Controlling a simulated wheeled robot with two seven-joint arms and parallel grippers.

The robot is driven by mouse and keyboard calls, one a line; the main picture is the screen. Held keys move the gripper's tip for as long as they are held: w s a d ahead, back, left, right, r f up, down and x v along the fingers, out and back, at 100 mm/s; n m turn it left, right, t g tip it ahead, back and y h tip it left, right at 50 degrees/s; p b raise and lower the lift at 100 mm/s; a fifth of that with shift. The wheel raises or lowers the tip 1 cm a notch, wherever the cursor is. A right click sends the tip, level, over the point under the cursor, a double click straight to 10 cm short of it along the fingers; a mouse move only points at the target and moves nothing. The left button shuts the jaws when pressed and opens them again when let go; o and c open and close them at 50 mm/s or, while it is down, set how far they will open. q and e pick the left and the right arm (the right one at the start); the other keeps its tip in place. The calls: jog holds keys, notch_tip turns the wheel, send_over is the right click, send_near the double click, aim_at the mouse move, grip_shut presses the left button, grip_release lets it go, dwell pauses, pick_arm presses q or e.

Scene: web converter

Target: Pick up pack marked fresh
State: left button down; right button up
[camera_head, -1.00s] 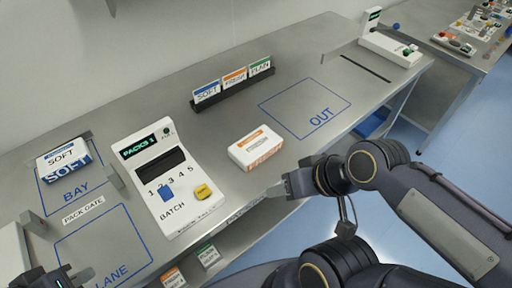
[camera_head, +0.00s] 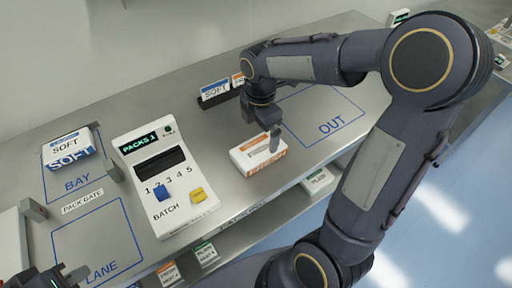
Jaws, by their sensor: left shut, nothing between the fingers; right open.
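A white pack with an orange band (camera_head: 254,160) lies on the steel bench, between the counter box and the OUT square; its lettering is too small to read. My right gripper (camera_head: 272,137) is open and points down over the pack, with a fingertip at or just above its top; I cannot tell whether they touch. My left gripper (camera_head: 72,274) is shut and empty at the lower left, by the LANE square. A pack marked SOFT (camera_head: 68,147) sits in the BAY square at the left.
The counter box (camera_head: 163,175) reads PACKS 1 and has a blue and a yellow button. A card rack (camera_head: 216,99) stands behind, partly hidden by my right arm. The OUT square (camera_head: 335,110) and LANE square (camera_head: 95,240) are empty where visible. More packs (camera_head: 318,181) lie on the shelf below.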

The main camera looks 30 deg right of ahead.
aim_at(258, 148)
notch_tip(258, 148, down, 8)
jog(key=shift+s+a+r+p, duration=0.1)
jog(key=shift+a+p, duration=0.05)
jog(key=shift+p, duration=0.3)
jog(key=shift+c, duration=0.3)
jog(key=c, duration=1)
jog(key=shift+r, duration=0.2)
jog(key=shift+c, duration=0.2)
jog(key=shift+r, duration=0.2)
notch_tip(258, 148, up, 2)
jog(key=shift+r, duration=0.15)
jog(key=s+a+r, duration=0.1)
jog(key=s+r, duration=0.1)
jog(key=r, duration=0.1)
jog(key=s+a+r, duration=0.1)
jog(key=r, duration=0.1)
jog(key=shift+s+a+r+b, duration=0.2)
jog(key=shift+s+a+b, duration=0.05)
jog(key=shift+a+b, duration=0.15)
jog(key=s+a+r+b, duration=0.1)
jog(key=s+a+r, duration=0.3)
jog(key=s, duration=0.4)
jog(key=shift+a+r, duration=0.3)
jog(key=shift+a, duration=0.45)
